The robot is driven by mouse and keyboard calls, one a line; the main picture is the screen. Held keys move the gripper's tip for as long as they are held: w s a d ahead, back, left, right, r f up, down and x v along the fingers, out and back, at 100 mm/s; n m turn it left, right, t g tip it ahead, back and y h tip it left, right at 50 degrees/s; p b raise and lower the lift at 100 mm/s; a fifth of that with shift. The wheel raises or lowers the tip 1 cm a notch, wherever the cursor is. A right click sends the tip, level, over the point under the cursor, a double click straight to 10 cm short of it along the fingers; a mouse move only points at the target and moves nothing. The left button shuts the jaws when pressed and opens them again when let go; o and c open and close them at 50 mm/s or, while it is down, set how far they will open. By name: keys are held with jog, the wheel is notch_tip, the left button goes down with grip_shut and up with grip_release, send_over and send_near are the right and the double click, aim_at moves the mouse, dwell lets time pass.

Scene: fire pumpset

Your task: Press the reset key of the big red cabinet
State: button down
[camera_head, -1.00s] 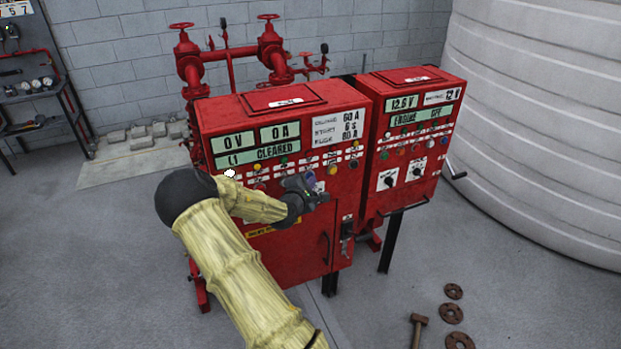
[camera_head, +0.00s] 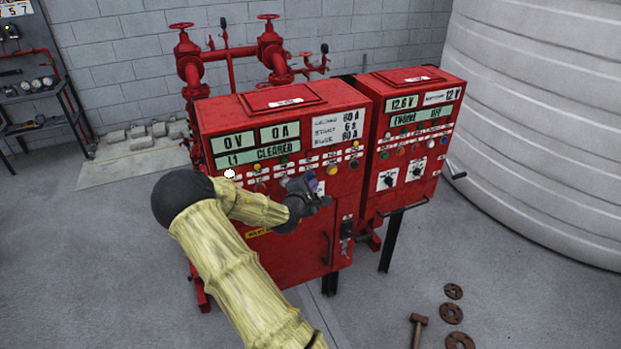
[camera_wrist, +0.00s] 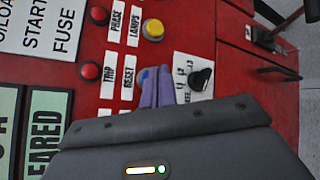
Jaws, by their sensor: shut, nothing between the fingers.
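The big red cabinet (camera_head: 292,250) stands in the middle of the head view, with its display reading 0V, 0A and CLEARED. My gripper (camera_head: 313,186) is at the cabinet's lower rows of buttons, to the left of a yellow button (camera_head: 332,170). In the wrist view my gripper (camera_wrist: 157,72) has its purplish fingers shut and empty, right beside the RESET label (camera_wrist: 128,77). A blue edge (camera_wrist: 143,74) shows by the fingertips. It may be the reset key, mostly hidden by the fingers. I cannot tell whether the fingertips touch it.
A red button (camera_wrist: 91,71) sits by the TRIP label, and a yellow button (camera_wrist: 153,29) and a black rotary switch (camera_wrist: 201,79) are near my fingers. A second, smaller red cabinet (camera_head: 420,105) stands to the right. A hammer (camera_head: 418,325) lies on the floor.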

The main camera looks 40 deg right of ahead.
jog(key=shift+s+a, duration=0.2)
jog(key=shift+s, duration=0.6)
jog(key=shift+s+a, duration=0.2)
jog(key=shift+s, duration=0.65)
jog(key=shift+s+a, duration=0.2)
jog(key=shift+s, duration=0.6)
jog(key=s+a+f+m+g+y+b, duration=0.1)
jog(key=s+a+f+m+g+y, duration=0.2)
jog(key=a, duration=0.6)
jog(key=s+a+f+m+y, duration=0.1)
jog(key=s+a+m+y, duration=0.1)
jog(key=a+m+y, duration=0.5)
jog(key=s+a+r+m+g+y, duration=0.1)
jog(key=s+a+r, duration=0.2)
jog(key=s+a, duration=0.3)
jog(key=s+a+r+m+g+y+b, duration=0.1)
jog(key=s+a+r+y, duration=0.1)
jog(key=s+a, duration=0.5)
jog(key=a+r, duration=0.1)
jog(key=a, duration=0.2)
jog(key=shift+s+m+g, duration=0.2)
jog(key=shift+m+g, duration=0.1)
jog(key=shift+m, duration=0.1)
